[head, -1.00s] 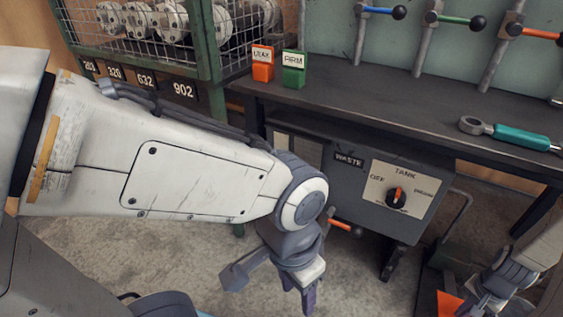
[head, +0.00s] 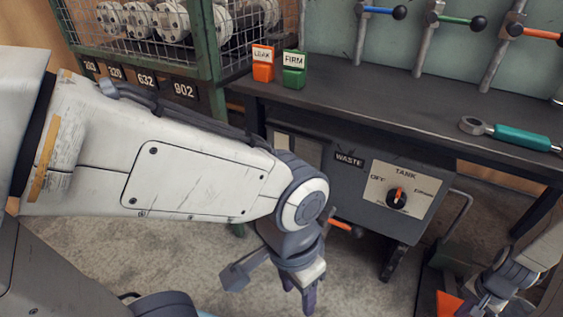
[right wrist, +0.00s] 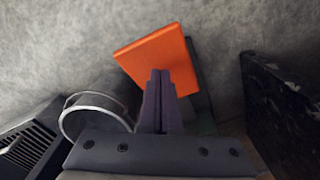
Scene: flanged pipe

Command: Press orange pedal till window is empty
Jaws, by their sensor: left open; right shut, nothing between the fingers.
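The orange pedal (head: 447,305) shows at the bottom right of the head view, partly cut off by the frame edge. It shows larger in the right wrist view (right wrist: 150,52), as a flat orange plate. My right gripper (right wrist: 160,76) is shut and empty, its fingertips overlapping the pedal in that view; I cannot tell whether they touch it. My left gripper (head: 298,295) is open and empty over the floor, in front of the grey tank unit (head: 345,202). A pale panel (head: 284,143) left of the WASTE label may be the window; my left arm partly hides that area, and its content is unclear.
The tank unit has an OFF knob (head: 397,198) and an orange-handled lever (head: 345,229) near my left gripper. Above is a dark bench (head: 390,110) with a teal wrench (head: 520,137) and LEAK (head: 263,68) and FIRM (head: 294,75) blocks.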

